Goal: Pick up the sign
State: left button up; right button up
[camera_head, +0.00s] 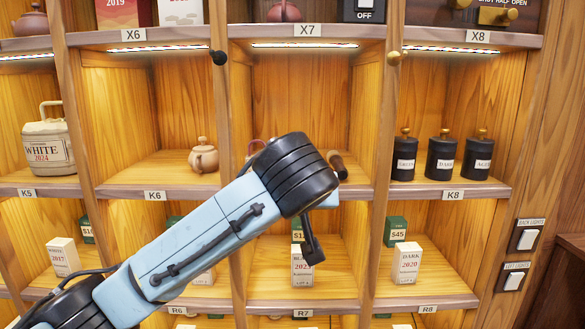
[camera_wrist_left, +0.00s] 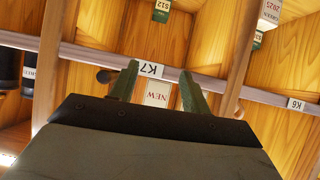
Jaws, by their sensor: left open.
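In the left wrist view, a small pale sign (camera_wrist_left: 157,93) reading NEW appears upside down, just in front of the K7 shelf label (camera_wrist_left: 148,70). My left gripper (camera_wrist_left: 160,71) is open, with one green-grey finger on each side of the sign in the picture. Whether the fingers touch it cannot be told. In the head view, my left arm crosses the middle to the K7 compartment, and its dark wrist hides the sign and the fingertips. My right gripper is not in view.
A brown wooden-ended object (camera_head: 338,165) stands close right of my wrist. A clay teapot (camera_head: 203,156) sits in K6, and black canisters (camera_head: 440,157) stand in K8. Boxes such as the DARK box (camera_head: 407,263) fill the lower row. Upright dividers border each compartment.

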pick_arm(q)
jog(key=s+r+t+y, duration=0.1)
jog(key=s+r+t, duration=0.15)
jog(key=r, duration=0.65)
jog(key=shift+n+g, duration=0.35)
jog(key=shift+n, duration=0.05)
jog(key=p+x, duration=0.2)
jog(key=x, duration=0.3)
jog(key=p+x, duration=0.2)
jog(key=x, duration=0.4)
jog(key=shift+w+a+f+p, duration=0.15)
jog(key=shift+a+f+p, duration=0.1)
jog(key=shift+p, duration=0.15)
jog(key=shift+w+f, duration=0.3)
jog(key=shift+w, duration=0.1)
jog(key=c, duration=0.6)
notch_tip(320, 180, up, 10)
jog(key=shift+r+b, duration=0.1)
jog(key=shift+b, duration=0.85)
